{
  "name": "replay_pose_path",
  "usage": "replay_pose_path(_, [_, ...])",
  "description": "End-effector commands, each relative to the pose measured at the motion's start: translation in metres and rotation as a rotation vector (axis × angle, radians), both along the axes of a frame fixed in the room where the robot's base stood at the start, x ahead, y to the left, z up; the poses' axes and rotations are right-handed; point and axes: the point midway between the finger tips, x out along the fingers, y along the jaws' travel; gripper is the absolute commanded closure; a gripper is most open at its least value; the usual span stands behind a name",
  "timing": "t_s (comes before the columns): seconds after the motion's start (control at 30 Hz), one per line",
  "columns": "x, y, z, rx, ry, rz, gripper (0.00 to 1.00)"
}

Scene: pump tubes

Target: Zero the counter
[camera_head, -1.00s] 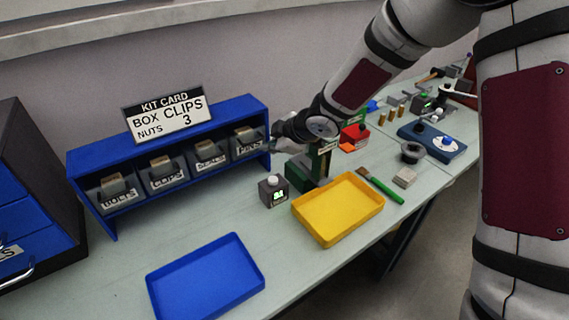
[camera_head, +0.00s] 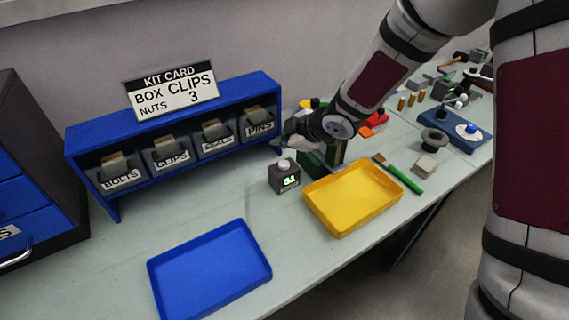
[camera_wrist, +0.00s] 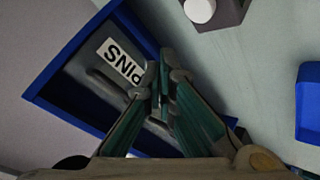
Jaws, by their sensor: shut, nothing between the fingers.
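The counter (camera_head: 285,178) is a small dark box with a lit green display and a white button (camera_head: 284,164) on top. It stands upright on the bench, left of the yellow tray; I cannot read its digits surely. In the wrist view the counter (camera_wrist: 234,12) is cut off by the top edge, with its white button (camera_wrist: 200,10) showing. My gripper (camera_wrist: 164,78) is shut and empty, apart from the counter, and appears in front of the PINS bin (camera_wrist: 92,80). In the head view my gripper (camera_head: 281,142) is small, just behind the counter.
A blue rack (camera_head: 92,137) with labelled bins and a kit card (camera_head: 172,94) stands at the back. A yellow tray (camera_head: 352,197) is right of the counter, a blue tray (camera_head: 210,272) in front left. A green-handled brush (camera_head: 400,175) lies further right. Bench between the trays is clear.

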Motion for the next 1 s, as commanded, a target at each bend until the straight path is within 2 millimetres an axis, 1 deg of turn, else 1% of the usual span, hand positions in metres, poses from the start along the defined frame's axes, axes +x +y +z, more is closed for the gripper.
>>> replay_pose_path(0.03, [0.003,0.001,-0.011,-0.001,0.000,0.001,1.00])
replay_pose_path(0.2, [0.002,0.001,-0.029,-0.001,0.000,0.001,1.00])
replay_pose_path(0.4, [0.001,0.000,-0.042,-0.001,-0.001,-0.001,1.00])
replay_pose_path(1.0, [0.000,0.000,-0.043,0.000,-0.001,-0.001,1.00])
